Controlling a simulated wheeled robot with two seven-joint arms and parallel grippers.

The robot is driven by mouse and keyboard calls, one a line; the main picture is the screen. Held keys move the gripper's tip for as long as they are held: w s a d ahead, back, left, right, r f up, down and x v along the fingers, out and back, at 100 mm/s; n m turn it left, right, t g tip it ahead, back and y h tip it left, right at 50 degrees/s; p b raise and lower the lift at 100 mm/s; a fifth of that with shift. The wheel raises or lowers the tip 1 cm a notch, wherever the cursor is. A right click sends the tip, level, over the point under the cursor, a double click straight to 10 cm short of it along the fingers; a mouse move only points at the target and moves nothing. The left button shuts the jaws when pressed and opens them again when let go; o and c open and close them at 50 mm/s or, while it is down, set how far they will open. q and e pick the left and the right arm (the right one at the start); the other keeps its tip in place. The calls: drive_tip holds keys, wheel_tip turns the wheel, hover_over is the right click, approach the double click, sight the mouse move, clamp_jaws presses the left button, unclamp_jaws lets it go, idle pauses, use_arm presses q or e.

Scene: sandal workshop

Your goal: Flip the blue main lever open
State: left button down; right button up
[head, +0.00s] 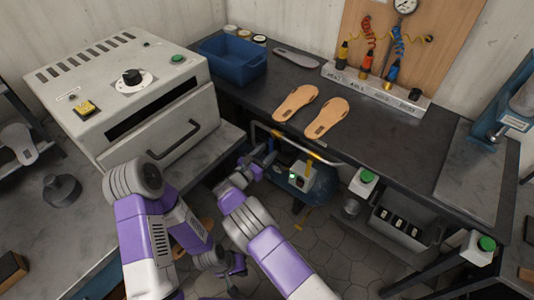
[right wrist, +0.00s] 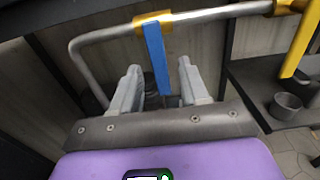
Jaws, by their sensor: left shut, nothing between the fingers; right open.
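The blue main lever (right wrist: 156,58) hangs down from a yellow valve fitting (right wrist: 152,19) on a grey metal pipe (right wrist: 215,14). My right gripper (right wrist: 160,72) is open, with one finger on each side of the lever's lower part; I cannot tell whether either finger touches it. In the head view my right gripper (head: 262,161) is under the bench edge by the pipe (head: 256,128), and the lever is hard to make out. My left gripper (head: 237,268) is shut and empty, lower down over the floor, away from the lever.
A second, yellow lever (right wrist: 299,45) hangs farther right on the pipe. A blue tank (head: 290,178) stands under the dark bench (head: 400,150). A grey oven (head: 130,95) stands at left. A grey cup (right wrist: 287,106) sits on a low shelf at right.

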drive_tip(key=shift+w+d, duration=0.15)
drive_tip(key=shift+w, duration=0.1)
clamp_jaws()
